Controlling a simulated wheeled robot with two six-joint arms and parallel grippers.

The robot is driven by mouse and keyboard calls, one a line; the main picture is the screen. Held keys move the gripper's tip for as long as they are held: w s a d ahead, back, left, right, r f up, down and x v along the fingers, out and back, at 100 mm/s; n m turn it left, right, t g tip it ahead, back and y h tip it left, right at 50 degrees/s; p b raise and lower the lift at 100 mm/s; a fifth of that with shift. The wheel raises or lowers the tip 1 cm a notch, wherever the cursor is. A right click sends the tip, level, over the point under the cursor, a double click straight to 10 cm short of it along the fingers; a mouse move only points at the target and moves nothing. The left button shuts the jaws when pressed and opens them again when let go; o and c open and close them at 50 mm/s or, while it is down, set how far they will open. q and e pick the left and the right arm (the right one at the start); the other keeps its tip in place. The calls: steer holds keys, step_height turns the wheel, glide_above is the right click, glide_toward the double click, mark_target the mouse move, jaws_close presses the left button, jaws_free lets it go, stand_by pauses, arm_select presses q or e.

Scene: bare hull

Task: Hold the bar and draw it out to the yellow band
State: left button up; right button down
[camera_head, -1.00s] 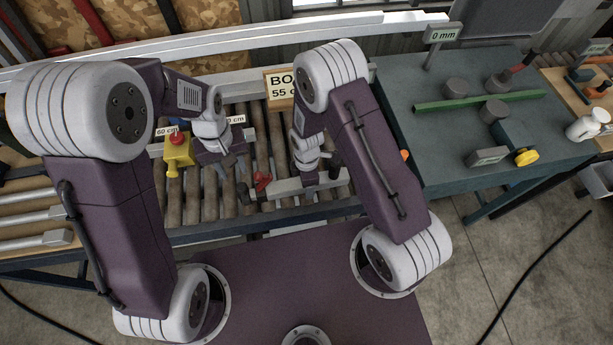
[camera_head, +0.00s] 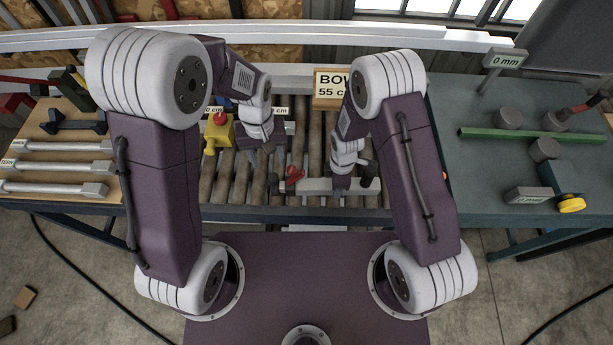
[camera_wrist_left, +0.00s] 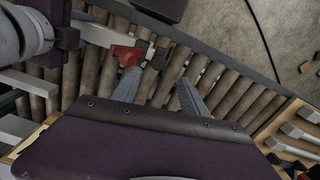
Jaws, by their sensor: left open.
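A pale grey bar (camera_head: 315,186) lies across the rollers, with a red lever (camera_head: 294,174) at its left. I cannot tell whether this is the task's bar; no yellow band can be made out. My left gripper (camera_head: 263,152) is over the rollers, left of and behind the red lever. In the left wrist view its two fingers (camera_wrist_left: 158,92) are apart and empty, with the red lever (camera_wrist_left: 127,56) beyond the left finger. My right gripper (camera_head: 345,180) is low at the pale bar's right part; its fingers are hidden, so its grip is unclear.
A yellow box with a red button (camera_head: 219,130) stands left of my left gripper. A wooden board (camera_head: 60,145) with several metal bars is farther left. A sign (camera_head: 333,90) stands behind the rollers. A green-grey table (camera_head: 475,165) is at the right.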

arm_select(q)
steer(key=a+f+n+g+h, duration=0.1)
steer(key=a+f+n+h, duration=0.1)
steer(key=f+n+h, duration=0.1)
steer(key=a+f+n+g+h, duration=0.2)
steer(key=f+n+h, duration=0.2)
steer(key=f+n, duration=0.1)
steer(key=a+f+n+g+h, duration=0.1)
steer(key=a+f+n+h, duration=0.2)
steer(key=f+n, duration=0.1)
steer(key=shift+s+n+g, duration=0.3)
steer(key=shift+s+n, duration=0.1)
steer(key=shift+n, duration=0.5)
steer(key=n+h, duration=0.1)
steer(key=h, duration=0.2)
steer(key=shift+a+t, duration=0.2)
steer(key=shift+t, duration=0.2)
steer(key=shift+w+a+r+n+t+h, duration=0.1)
steer(key=shift+n+t+h, duration=0.2)
steer(key=shift+h, duration=0.25)
steer(key=shift+w+a+n+t+h, duration=0.1)
steer(key=shift+n+t+h, duration=0.1)
steer(key=shift+t+h, duration=0.3)
steer(key=t+h, duration=0.1)
steer(key=a+r+t+h, duration=0.1)
steer(key=h, duration=0.1)
steer(key=shift+w+n, duration=0.2)
steer(key=shift+n, duration=0.1)
glide_above(284, 184)
steer(key=shift+s+r, duration=0.1)
